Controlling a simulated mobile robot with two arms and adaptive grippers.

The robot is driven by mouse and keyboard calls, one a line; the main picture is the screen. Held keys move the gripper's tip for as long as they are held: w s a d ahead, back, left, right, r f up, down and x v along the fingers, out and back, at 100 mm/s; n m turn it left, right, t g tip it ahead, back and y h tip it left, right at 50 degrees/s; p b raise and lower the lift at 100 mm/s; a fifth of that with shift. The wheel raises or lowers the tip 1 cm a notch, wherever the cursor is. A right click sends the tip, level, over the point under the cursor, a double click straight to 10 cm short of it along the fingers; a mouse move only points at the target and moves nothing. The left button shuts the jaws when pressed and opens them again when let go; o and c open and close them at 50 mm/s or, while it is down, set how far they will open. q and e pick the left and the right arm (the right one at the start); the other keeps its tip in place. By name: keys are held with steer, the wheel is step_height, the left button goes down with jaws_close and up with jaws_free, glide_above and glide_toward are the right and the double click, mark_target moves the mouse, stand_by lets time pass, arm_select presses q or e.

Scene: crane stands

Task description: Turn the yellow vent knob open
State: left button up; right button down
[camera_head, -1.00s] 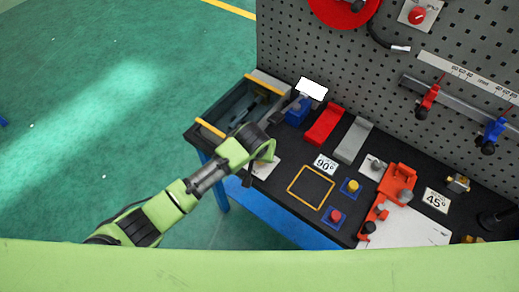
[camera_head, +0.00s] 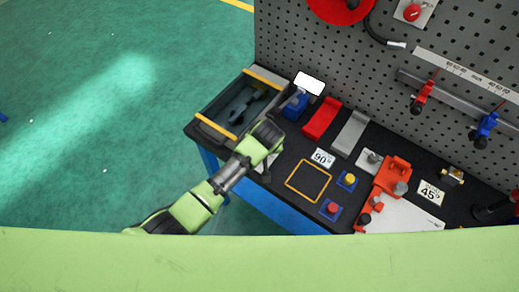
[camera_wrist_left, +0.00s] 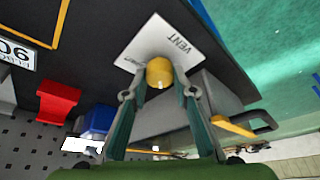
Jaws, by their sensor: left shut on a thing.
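The yellow vent knob (camera_wrist_left: 159,72) stands on a white plate (camera_wrist_left: 181,45) marked VENT in the left wrist view. My left gripper (camera_wrist_left: 158,86) is shut on the knob, with one finger on each side of it. In the head view my left gripper (camera_head: 266,168) is over the front left part of the bench, next to the drawer, and hides the knob. A bit of the white plate (camera_head: 274,158) shows beside it there. My right gripper is not in view.
An open drawer (camera_head: 218,126) with yellow edges is just left of the gripper. A blue vise (camera_head: 295,108), a red block (camera_head: 321,118) and a grey block (camera_head: 350,133) stand behind. A yellow square outline (camera_head: 308,180) lies to the right on the dark bench.

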arm_select(q)
steer(key=o, duration=1.1)
steer(key=v, duration=1.2)
steer(key=shift+w, duration=0.1)
